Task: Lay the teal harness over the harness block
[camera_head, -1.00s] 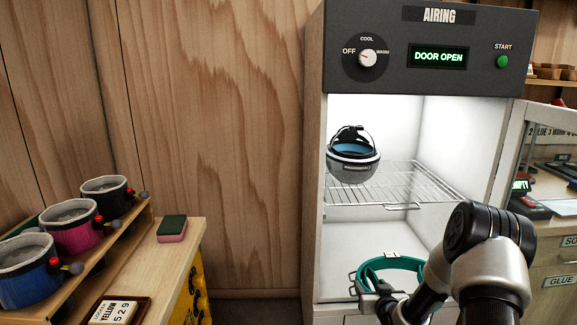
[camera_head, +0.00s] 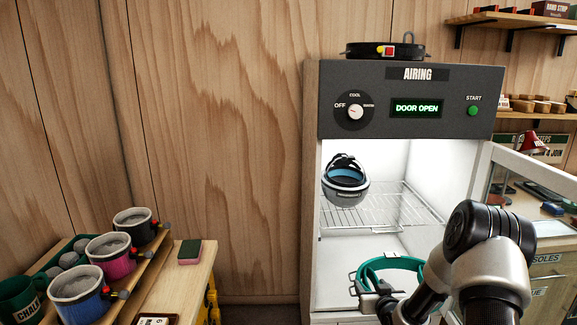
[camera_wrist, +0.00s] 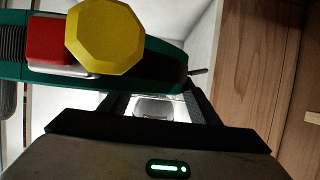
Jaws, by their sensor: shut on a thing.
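The teal harness (camera_head: 392,264) is a stiff ring held at the lower middle of the head view, in front of the open airing cabinet. My gripper (camera_head: 368,290) is shut on its near left side. In the wrist view the teal band (camera_wrist: 125,74) crosses the top, with a red buckle (camera_wrist: 60,38) and a yellow eight-sided piece (camera_wrist: 105,36) on it. The band hides most of what lies beyond. I cannot pick out a harness block in either view.
The airing cabinet (camera_head: 345,125) has its glass door open to the right. A black band (camera_head: 360,50) lies on top. A bench with several pots (camera_head: 80,295) and a sponge (camera_head: 190,251) stands left.

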